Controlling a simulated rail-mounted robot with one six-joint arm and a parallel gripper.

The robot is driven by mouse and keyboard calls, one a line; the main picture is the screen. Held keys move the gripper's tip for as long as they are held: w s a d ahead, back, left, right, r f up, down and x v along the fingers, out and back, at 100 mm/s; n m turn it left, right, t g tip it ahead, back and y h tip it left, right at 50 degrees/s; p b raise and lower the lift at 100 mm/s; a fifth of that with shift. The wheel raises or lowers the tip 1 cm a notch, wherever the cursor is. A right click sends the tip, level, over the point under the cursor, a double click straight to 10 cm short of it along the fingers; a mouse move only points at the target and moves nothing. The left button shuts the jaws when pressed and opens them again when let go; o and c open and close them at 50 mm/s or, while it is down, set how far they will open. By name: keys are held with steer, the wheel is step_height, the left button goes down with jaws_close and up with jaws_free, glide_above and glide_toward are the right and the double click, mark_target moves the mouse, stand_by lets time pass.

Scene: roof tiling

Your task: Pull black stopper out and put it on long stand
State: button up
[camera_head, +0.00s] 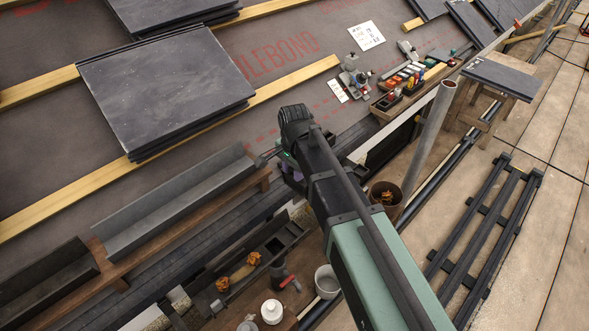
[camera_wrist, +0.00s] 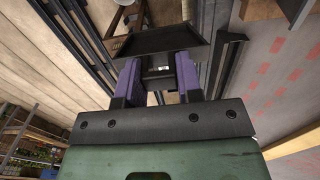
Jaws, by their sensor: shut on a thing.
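In the wrist view, my gripper (camera_wrist: 159,75) has its two purple fingers closed on a black, flat, wide-edged piece (camera_wrist: 160,40), which looks like the stopper. In the head view, my gripper (camera_head: 288,172) is at the right end of a grey gutter (camera_head: 175,205) and is mostly hidden by my arm. The stopper cannot be made out clearly there. The gutter lies on a long brown wooden stand (camera_head: 118,272). In the wrist view, a dark angled end (camera_wrist: 228,60) shows just right of the held piece, apart from it.
A darker gutter piece (camera_head: 45,282) lies at the left end of the stand. Slate stacks (camera_head: 165,85) lie on the roof. A brown pot (camera_head: 384,196), an upright grey pipe (camera_head: 428,140) and a tool tray (camera_head: 412,82) stand to the right.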

steer(key=shift+r+p, duration=1.65)
steer(key=shift+r, duration=0.2)
